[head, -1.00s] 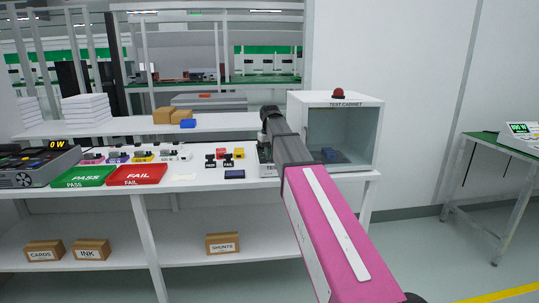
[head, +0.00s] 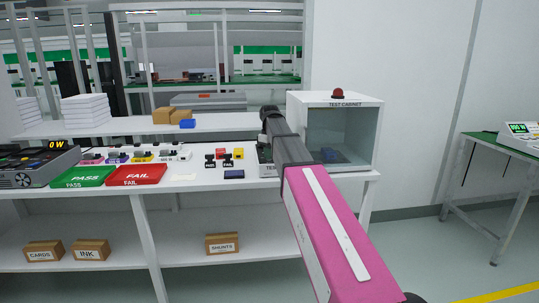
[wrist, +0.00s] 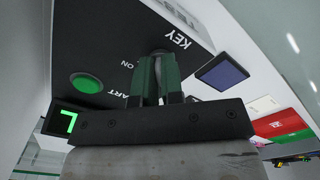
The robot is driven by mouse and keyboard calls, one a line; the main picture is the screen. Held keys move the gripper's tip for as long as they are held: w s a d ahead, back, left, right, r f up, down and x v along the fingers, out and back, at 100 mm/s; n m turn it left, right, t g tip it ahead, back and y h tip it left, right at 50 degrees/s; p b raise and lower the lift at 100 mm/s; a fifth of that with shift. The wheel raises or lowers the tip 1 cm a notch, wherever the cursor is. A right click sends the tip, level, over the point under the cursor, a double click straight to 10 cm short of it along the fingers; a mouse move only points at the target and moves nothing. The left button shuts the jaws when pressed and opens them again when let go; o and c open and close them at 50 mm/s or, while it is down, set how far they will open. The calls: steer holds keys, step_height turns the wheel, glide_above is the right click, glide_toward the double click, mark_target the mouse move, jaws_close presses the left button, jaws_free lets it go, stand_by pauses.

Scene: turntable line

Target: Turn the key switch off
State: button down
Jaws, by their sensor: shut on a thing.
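In the wrist view, my gripper (wrist: 158,80) has its two green fingers close together over the KEY marking on a dark panel (wrist: 105,30). They are shut on the key switch (wrist: 160,52), of which only a small round grey part shows above the fingertips. The word ON is printed to the left of the fingers. The key's turn angle is hidden by the fingers. In the head view, my arm covers the key switch, and part of the box with the panel (head: 266,170) shows left of the arm.
A green round button (wrist: 87,82) and a lit green character (wrist: 68,122) are left of my fingers. The test cabinet (head: 345,101) stands right of my arm. Red and green trays (head: 136,175) (head: 84,177) and a small dark-blue block (head: 234,174) lie to the left.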

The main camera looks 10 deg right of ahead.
stand_by(0.3)
steer(key=c, duration=1.3)
jaws_free()
steer(key=shift+o, duration=0.2)
steer(key=shift+r, duration=0.1)
step_height(320, 180, up, 11)
steer(key=shift+f, duration=0.2)
